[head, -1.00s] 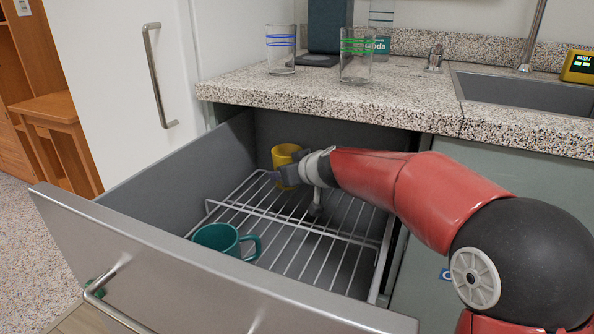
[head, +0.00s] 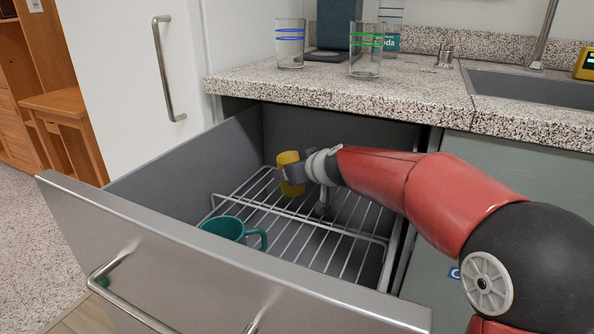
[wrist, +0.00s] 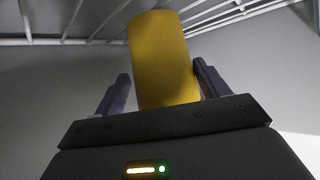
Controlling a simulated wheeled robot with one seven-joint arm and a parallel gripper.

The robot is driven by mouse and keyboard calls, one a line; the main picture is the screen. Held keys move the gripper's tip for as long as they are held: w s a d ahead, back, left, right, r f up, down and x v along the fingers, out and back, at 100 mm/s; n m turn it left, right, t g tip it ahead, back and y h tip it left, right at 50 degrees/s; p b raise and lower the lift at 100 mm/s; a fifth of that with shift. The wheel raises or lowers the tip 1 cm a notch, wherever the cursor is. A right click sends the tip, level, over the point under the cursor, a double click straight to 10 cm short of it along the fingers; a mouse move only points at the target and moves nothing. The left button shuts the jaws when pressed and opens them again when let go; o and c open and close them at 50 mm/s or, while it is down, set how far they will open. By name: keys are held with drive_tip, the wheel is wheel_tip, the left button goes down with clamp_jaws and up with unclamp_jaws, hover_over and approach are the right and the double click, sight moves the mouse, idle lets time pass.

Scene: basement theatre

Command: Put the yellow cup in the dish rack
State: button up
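The yellow cup (head: 290,172) is inside the open drawer, over the back left part of the white wire dish rack (head: 330,230). It looks tilted. Whether the cup's underside touches the wires cannot be told. The gripper hides part of the cup.
A teal cup (head: 226,228) stands at the front left of the rack. The drawer front (head: 230,255) and grey walls surround the rack. The countertop (head: 340,92) overhangs the drawer's back, with two glasses on it. The rack's front right is clear.

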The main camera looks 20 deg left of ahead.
drive_tip(key=shift+o, duration=0.6)
drive_tip(key=shift+d+f, duration=0.1)
drive_tip(key=shift+f, duration=0.25)
drive_tip(key=shift+w+r+p, duration=0.1)
drive_tip(key=shift+r+p, duration=0.45)
drive_tip(key=shift+p, duration=0.2)
drive_tip(key=b+v, duration=0.1)
drive_tip(key=v, duration=1.1)
drive_tip(key=shift+r, duration=0.25)
